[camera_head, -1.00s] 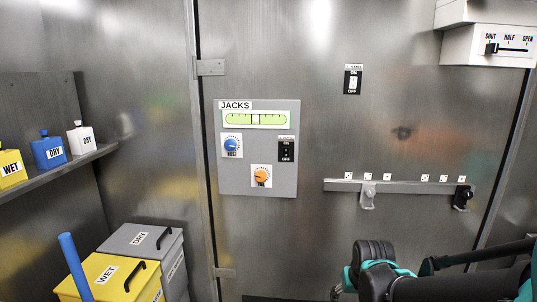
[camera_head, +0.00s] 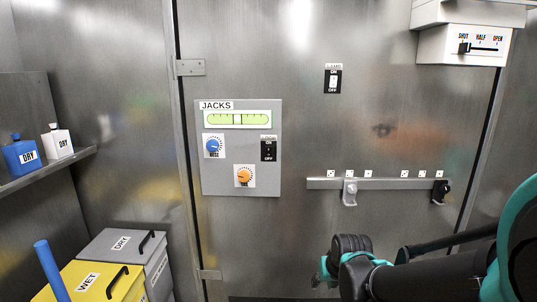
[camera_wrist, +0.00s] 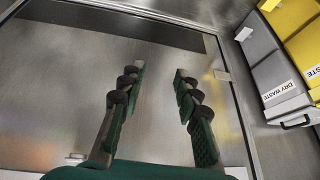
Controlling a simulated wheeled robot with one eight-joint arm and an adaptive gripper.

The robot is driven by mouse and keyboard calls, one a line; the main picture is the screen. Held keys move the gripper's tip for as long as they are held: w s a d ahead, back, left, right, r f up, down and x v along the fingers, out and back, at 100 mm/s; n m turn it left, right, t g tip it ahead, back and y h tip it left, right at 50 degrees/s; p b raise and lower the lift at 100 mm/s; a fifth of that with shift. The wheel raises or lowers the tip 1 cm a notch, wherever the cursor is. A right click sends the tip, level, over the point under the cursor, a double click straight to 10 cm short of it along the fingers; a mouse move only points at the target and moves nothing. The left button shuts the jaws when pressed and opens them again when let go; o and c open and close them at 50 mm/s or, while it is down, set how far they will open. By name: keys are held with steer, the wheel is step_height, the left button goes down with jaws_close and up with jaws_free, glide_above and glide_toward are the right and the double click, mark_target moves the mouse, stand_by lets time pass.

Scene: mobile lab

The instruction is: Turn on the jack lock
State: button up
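The grey JACKS panel (camera_head: 240,184) is on the metal wall in the head view. A small black ON/OFF switch (camera_head: 268,151) sits at its right side, under a small label too blurred to read; I cannot tell which way it is set. A blue knob (camera_head: 213,146), an orange knob (camera_head: 244,176) and a green level gauge (camera_head: 237,119) are on the same panel. My gripper (camera_wrist: 158,82) is open and empty in the wrist view, with bare metal wall beyond it. My arm is at the lower right of the head view, below and right of the panel, apart from it.
Another ON/OFF switch (camera_head: 333,80) is higher on the wall. A rail with two hooks (camera_head: 393,184) is at right, below a white slider box (camera_head: 463,46). A grey bin (camera_head: 105,243) and yellow bin (camera_head: 72,276) stand lower left; a shelf (camera_head: 75,160) holds bottles.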

steer(key=w+a+r+t+y, duration=0.1)
steer(key=w+a+r, duration=0.1)
steer(key=w+a, duration=0.1)
steer(key=w+a+r+t+y, duration=0.1)
steer(key=w+a+r, duration=0.2)
steer(key=w+a+r+t+y, duration=0.1)
steer(key=w+a+r+t, duration=0.1)
steer(key=w+a, duration=0.1)
steer(key=shift+w+a+r+m, duration=0.15)
steer(key=shift+a+r+m, duration=0.1)
steer(key=shift+a+m, duration=0.1)
jaws_close()
steer(key=w+a+r+m+t+h, duration=0.2)
steer(key=w+r+m+t, duration=0.3)
steer(key=r+m, duration=0.4)
steer(key=w+a+r+m+t+h, duration=0.2)
steer(key=w+a+r+m+t, duration=0.3)
steer(key=r+m, duration=0.3)
steer(key=shift+w+r+m+t+h, duration=0.4)
steer(key=shift+w+r, duration=0.1)
steer(key=shift+r, duration=0.6)
